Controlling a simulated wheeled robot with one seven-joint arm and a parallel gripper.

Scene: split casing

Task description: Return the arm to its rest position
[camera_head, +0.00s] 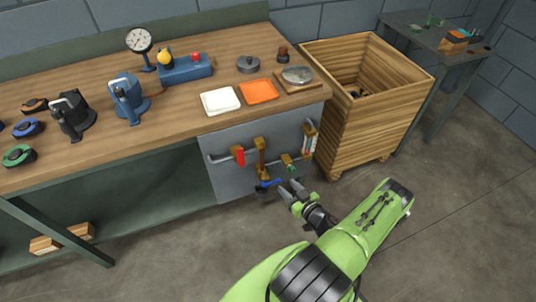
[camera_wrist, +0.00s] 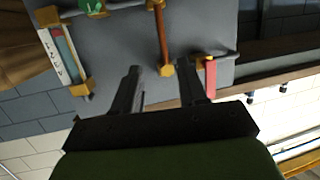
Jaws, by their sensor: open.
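My green arm reaches up from the bottom of the head view. My gripper (camera_head: 290,189) is in front of the grey tool panel (camera_head: 228,137) below the bench's front edge. In the wrist view my gripper (camera_wrist: 160,75) has its two dark fingers apart, with nothing between them. A tool with a brown shaft and yellow end (camera_wrist: 163,35) hangs on the panel beyond the fingers. A red-handled tool (camera_wrist: 210,75) hangs to its right in the wrist view. A blue-handled item (camera_head: 268,184) shows close to the fingertips in the head view; whether they touch I cannot tell.
The wooden bench (camera_head: 180,120) carries a white tray (camera_head: 220,101), an orange tray (camera_head: 259,91), a blue fixture (camera_head: 186,70) and a dial gauge (camera_head: 140,42). A large wooden crate (camera_head: 370,125) stands right of the bench. Open floor (camera_head: 450,220) lies at the right.

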